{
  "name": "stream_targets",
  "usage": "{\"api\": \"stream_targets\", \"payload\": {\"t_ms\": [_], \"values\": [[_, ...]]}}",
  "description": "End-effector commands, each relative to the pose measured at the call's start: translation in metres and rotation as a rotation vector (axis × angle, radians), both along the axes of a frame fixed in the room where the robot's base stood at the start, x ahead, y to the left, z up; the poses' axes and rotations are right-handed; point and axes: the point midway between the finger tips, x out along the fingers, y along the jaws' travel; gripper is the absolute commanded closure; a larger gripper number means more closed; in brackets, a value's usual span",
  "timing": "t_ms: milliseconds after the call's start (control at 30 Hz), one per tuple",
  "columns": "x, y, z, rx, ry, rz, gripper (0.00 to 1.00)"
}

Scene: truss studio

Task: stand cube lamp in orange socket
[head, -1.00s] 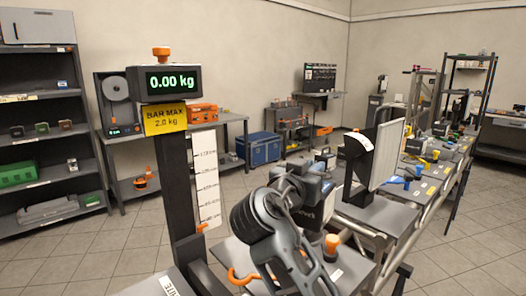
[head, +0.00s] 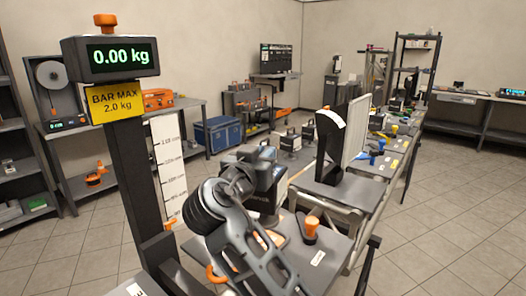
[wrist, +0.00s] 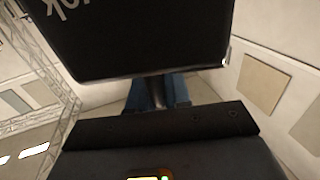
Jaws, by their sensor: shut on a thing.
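In the wrist view, my gripper (wrist: 158,112) is shut on the narrow stem below the cube lamp (wrist: 140,40). The lamp is a large black box with pale, upside-down lettering near its top left. In the head view my arm covers much of the grip, and a dark, lettered block (head: 266,188) beyond it appears to be the lamp. An orange patch (head: 266,240) on the near grey bench is partly behind my arm; I cannot tell whether it is the orange socket. The socket does not show in the wrist view.
A post scale (head: 110,57) reading 0.00 kg stands close on the left. An orange knob (head: 310,226) stands on the near bench (head: 322,258). An upright panel (head: 347,135) stands behind it. Clear floor (head: 455,215) lies to the right.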

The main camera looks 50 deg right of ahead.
Motion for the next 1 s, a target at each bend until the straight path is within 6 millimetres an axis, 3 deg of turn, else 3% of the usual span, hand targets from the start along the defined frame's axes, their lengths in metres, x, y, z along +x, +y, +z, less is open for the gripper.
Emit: {"api": "stream_targets", "payload": {"t_ms": [600, 1000], "values": [[0.0, 0.0, -0.054, -0.002, -0.004, 0.001, 1.0], [0.0, 0.0, -0.065, -0.003, -0.003, 0.0, 1.0]]}}
